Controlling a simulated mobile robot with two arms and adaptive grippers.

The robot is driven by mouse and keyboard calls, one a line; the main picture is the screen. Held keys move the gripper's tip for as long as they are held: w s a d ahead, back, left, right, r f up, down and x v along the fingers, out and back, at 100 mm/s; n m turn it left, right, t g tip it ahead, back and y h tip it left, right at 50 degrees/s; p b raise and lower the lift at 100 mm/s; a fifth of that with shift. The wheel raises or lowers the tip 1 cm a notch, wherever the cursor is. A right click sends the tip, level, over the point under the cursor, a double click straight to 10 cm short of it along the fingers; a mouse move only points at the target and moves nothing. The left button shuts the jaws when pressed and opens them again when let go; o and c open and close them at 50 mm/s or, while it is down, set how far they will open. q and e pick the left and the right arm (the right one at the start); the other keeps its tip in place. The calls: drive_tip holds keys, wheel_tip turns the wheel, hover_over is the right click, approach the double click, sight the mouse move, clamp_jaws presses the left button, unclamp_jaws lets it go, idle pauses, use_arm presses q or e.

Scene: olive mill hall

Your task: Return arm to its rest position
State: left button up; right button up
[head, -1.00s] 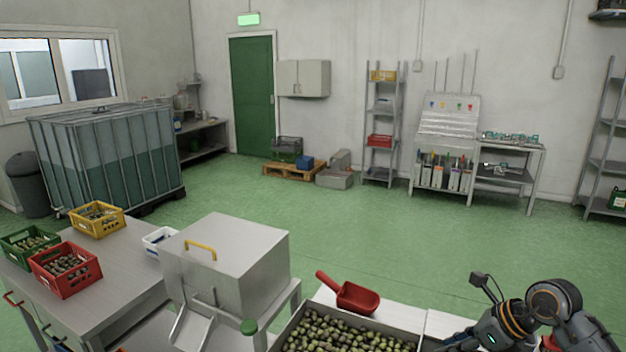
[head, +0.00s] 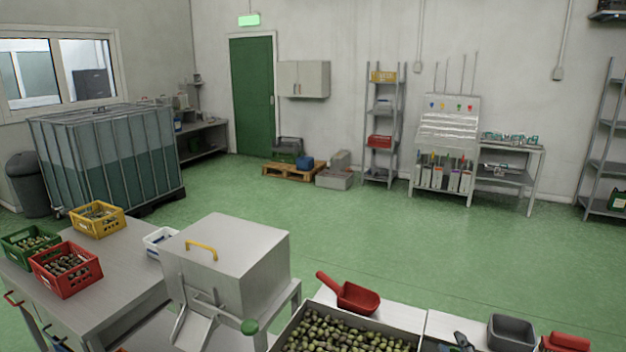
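Only a small dark part of my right gripper (head: 463,342) shows at the bottom edge of the head view, over the light worktop right of the olive tray. Most of it is cut off by the frame, so I cannot tell whether it is open or shut or holds anything. The rest of my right arm is out of view. My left gripper and arm are not in view.
An olive-filled tray (head: 279,347) with a red scoop (head: 357,297) stands at bottom centre. A grey bin (head: 511,333) and a red object (head: 566,342) sit to its right. A metal hopper (head: 238,258) stands left. The green floor (head: 400,240) beyond is clear.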

drive_tip(key=s+f+m+g, duration=0.6)
drive_tip(key=s+f+g, duration=0.2)
drive_tip(key=s+f, duration=0.45)
drive_tip(key=s+a+f+m+g+y, duration=0.1)
drive_tip(key=s+a+f+g, duration=0.15)
drive_tip(key=s, duration=0.35)
drive_tip(key=s+a+f+m+g+y, duration=0.1)
drive_tip(key=s+a+f+g, duration=0.1)
drive_tip(key=s+f+g, duration=0.3)
drive_tip(key=s+f+b, duration=0.2)
drive_tip(key=f+b, duration=0.1)
drive_tip(key=f, duration=1.3)
drive_tip(key=s+f+b, duration=0.2)
drive_tip(key=f+b, duration=0.1)
drive_tip(key=f, duration=1.4)
drive_tip(key=s+d+f+g+b, duration=0.1)
drive_tip(key=s+f+b, duration=0.3)
drive_tip(key=s+f, duration=1.1)
wheel_tip(320, 180, down, 4)
drive_tip(key=shift+s+d+r+n, duration=0.15)
drive_tip(key=shift+s+d+n, duration=0.15)
drive_tip(key=shift+d, duration=0.5)
drive_tip(key=shift+w, duration=0.1)
